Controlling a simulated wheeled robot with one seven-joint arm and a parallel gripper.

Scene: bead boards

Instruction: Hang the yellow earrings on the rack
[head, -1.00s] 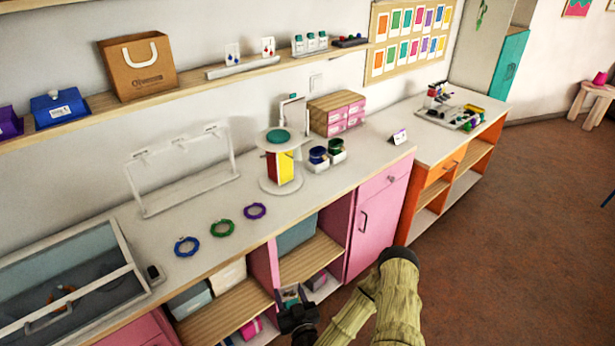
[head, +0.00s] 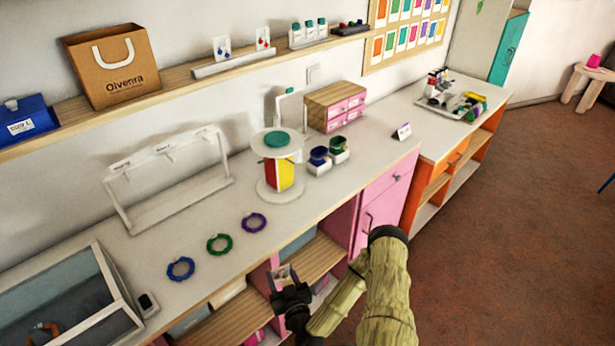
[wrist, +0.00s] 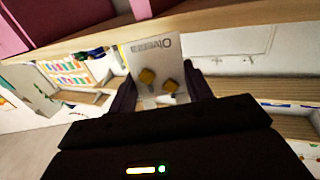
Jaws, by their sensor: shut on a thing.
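My gripper (head: 287,290) is low in front of the counter, below the top's front edge, in the head view. It is shut on a white card (wrist: 151,55), which stands between the fingers in the wrist view. Two yellow earrings (wrist: 158,80) show on the card. In the head view the held card is small and its earrings cannot be made out. A white rack (head: 181,204) with hooks on its top bar stands at the back left of the counter, well apart from my gripper. Its hooks look empty.
Blue (head: 180,268), green (head: 219,244) and purple (head: 254,222) bracelets lie in front of the rack. A round stand (head: 279,167) is to its right, a glass-topped case (head: 112,284) to its left. A shelf (head: 190,84) runs above, holding a paper bag (head: 112,65) and earring cards (head: 222,47).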

